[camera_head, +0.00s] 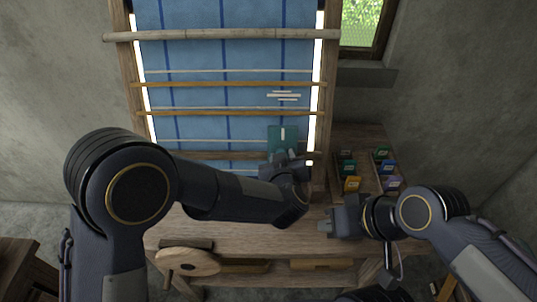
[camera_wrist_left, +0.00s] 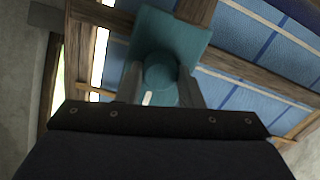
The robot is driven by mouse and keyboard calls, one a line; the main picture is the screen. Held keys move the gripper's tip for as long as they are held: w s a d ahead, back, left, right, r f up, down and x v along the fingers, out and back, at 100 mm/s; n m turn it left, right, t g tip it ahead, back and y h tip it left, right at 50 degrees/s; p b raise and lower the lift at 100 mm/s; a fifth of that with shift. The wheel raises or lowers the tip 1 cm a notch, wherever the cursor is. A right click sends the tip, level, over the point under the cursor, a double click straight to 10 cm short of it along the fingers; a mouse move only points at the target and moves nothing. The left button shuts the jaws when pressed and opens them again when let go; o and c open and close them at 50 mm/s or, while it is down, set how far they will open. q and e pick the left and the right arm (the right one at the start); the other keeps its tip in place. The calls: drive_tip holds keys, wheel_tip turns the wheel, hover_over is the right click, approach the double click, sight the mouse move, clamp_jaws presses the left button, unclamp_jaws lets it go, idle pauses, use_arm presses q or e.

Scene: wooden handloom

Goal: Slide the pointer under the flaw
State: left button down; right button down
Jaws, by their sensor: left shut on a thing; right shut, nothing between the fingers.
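The pointer is a teal plate (camera_head: 276,131) with a pale upright mark, low on the blue cloth in the head view. In the left wrist view the teal plate (camera_wrist_left: 178,32) has a round knob (camera_wrist_left: 160,74). My left gripper (camera_wrist_left: 162,88) is shut on that knob, one finger on each side. It also shows in the head view (camera_head: 287,157), just below the plate. The flaw, several short pale bars (camera_head: 284,96), shows on the cloth above the plate, roughly in line with it. My right gripper (camera_head: 325,227) is shut and empty over the bench's front right.
The loom's wooden frame (camera_head: 322,130) and thin cross rods (camera_head: 200,84) surround the cloth (camera_head: 180,60). Several coloured blocks (camera_head: 351,184) sit in a wooden rack at the right. The bench top (camera_head: 240,236) has clear room.

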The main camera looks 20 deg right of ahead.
use_arm(q)
drive_tip(key=shift+d, duration=0.2)
drive_tip(key=c, duration=1)
unclamp_jaws()
drive_tip(key=b+v, duration=0.1)
drive_tip(key=v, duration=0.7)
